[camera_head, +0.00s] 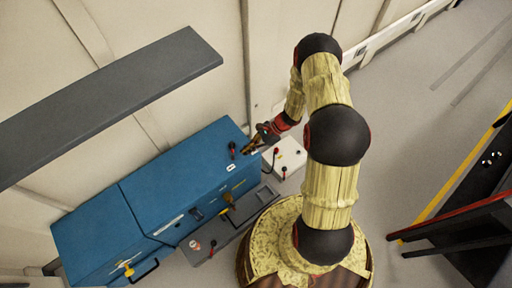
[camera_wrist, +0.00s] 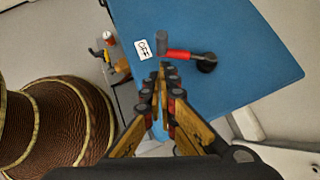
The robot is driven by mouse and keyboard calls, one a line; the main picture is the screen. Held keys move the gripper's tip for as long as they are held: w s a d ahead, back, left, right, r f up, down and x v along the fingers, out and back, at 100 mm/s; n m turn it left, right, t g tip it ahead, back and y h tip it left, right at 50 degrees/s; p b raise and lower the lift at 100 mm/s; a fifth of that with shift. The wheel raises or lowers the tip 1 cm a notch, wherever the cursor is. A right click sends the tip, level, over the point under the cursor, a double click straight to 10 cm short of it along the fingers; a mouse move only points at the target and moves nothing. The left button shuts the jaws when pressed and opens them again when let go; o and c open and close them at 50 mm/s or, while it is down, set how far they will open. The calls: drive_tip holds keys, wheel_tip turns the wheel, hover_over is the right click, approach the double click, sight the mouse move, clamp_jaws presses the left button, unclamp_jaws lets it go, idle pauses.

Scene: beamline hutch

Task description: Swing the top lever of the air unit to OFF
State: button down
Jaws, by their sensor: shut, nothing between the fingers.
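The blue air unit (camera_head: 190,165) stands against the wall, and its blue top fills much of the wrist view (camera_wrist: 240,85). The top lever (camera_wrist: 178,54) has a red bar, a dark round pivot at its right and an upright grey-black handle at its left end. A white OFF label (camera_wrist: 143,49) lies just left of the handle. In the head view, a small dark lever (camera_head: 232,149) shows on the top. My gripper (camera_wrist: 168,70) is shut and empty, its fingertips just below the red bar near the handle; I cannot tell whether they touch. My gripper also shows in the head view (camera_head: 262,139).
A grey shelf (camera_head: 110,95) juts out above the unit. A white box (camera_head: 286,157) with small red and black knobs stands right of it. Yellow handles (camera_head: 228,200) and a grey ledge (camera_head: 222,237) lie along its front. Open floor (camera_head: 420,110) is at the right.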

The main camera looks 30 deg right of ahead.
sight(240, 160)
drive_tip(key=shift+w+a, duration=0.15)
drive_tip(key=shift+a, duration=1)
drive_tip(key=shift+a, duration=1.25)
drive_tip(key=shift+d, duration=0.25)
